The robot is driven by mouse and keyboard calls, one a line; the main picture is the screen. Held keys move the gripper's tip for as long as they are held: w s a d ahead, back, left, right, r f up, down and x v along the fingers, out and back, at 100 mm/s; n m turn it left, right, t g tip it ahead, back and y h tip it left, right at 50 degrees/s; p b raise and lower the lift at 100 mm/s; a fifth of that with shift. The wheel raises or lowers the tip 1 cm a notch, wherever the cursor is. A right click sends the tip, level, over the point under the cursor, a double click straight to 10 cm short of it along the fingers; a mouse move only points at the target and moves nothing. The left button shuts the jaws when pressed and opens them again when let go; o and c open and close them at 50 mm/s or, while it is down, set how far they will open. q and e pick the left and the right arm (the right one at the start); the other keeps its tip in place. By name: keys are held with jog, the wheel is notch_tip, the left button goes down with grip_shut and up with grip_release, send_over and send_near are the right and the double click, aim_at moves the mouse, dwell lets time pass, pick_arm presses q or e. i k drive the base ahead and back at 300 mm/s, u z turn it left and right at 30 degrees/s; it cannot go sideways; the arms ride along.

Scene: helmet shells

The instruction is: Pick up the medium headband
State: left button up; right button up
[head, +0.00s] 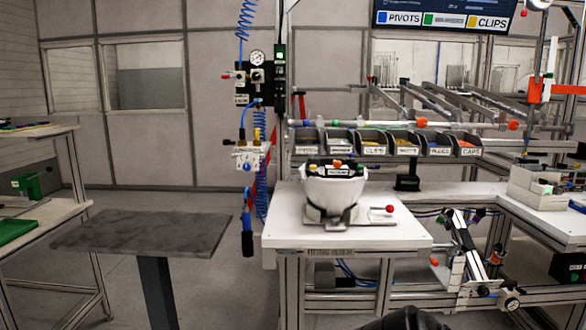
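I cannot make out a medium headband for certain. A white helmet shell (333,192) sits upturned on a grey fixture (330,215) on the white workbench. A black part with a small label and coloured bits (337,170) lies across the shell's opening; it is too small to identify. Neither of my grippers shows clearly. A dark rounded shape at the bottom edge, right of centre, may be part of my arm.
The white workbench (285,228) has a red-knobbed lever (389,209). Labelled parts bins (373,146) line its back. A bare dark table (145,234) stands left. A shelf with a green tray (14,230) is far left. A blue-handled tool (247,240) hangs between.

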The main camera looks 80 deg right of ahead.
aim_at(331, 171)
jog(key=z, duration=0.75)
jog(key=i, duration=1.2)
jog(key=z, duration=1.25)
